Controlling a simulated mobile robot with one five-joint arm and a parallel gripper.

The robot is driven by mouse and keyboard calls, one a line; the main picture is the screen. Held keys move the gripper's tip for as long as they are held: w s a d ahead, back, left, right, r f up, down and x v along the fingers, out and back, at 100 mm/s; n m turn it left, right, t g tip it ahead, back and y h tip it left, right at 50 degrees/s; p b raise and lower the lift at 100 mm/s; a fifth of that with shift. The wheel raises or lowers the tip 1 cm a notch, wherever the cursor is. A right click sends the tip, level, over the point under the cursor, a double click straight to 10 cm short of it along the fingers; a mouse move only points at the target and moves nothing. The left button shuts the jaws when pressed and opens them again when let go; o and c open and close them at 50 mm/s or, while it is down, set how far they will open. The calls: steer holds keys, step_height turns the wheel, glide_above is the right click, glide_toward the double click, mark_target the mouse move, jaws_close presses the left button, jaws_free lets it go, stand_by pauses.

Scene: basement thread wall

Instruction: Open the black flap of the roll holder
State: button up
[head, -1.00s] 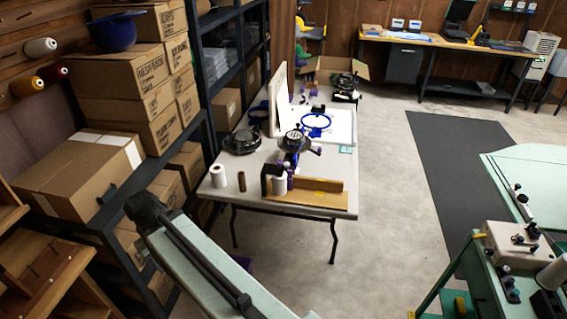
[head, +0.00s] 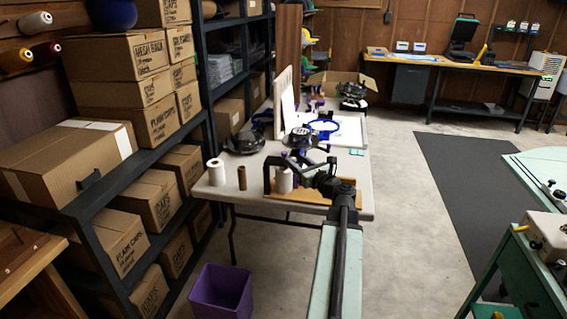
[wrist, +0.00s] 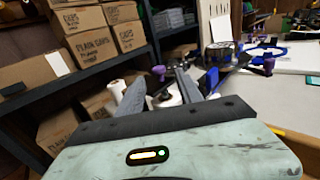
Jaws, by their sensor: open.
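The roll holder stands at the near edge of the long table, with a white roll (head: 284,181) by a black bracket (head: 267,177) and a tan board (head: 345,192) beside it. I cannot clearly make out the flap or whether it is closed; my arm covers part of the holder. My gripper (wrist: 163,84) is open, its two dark fingers apart. It is over the near end of the table, close to the holder. Part of a white roll shows between and beyond the fingers in the wrist view. I cannot tell whether a finger touches the holder.
A white roll (head: 215,171) and a brown tube (head: 242,177) stand left of the holder. Shelves of cardboard boxes (head: 155,196) line the left. A purple bin (head: 221,289) is on the floor. Round black and blue hoops (head: 323,128) lie farther back on the table.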

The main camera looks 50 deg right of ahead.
mark_target(286, 154)
steer(key=x, duration=0.8)
steer(key=shift+a, duration=0.15)
jaws_close()
stand_by(1.1)
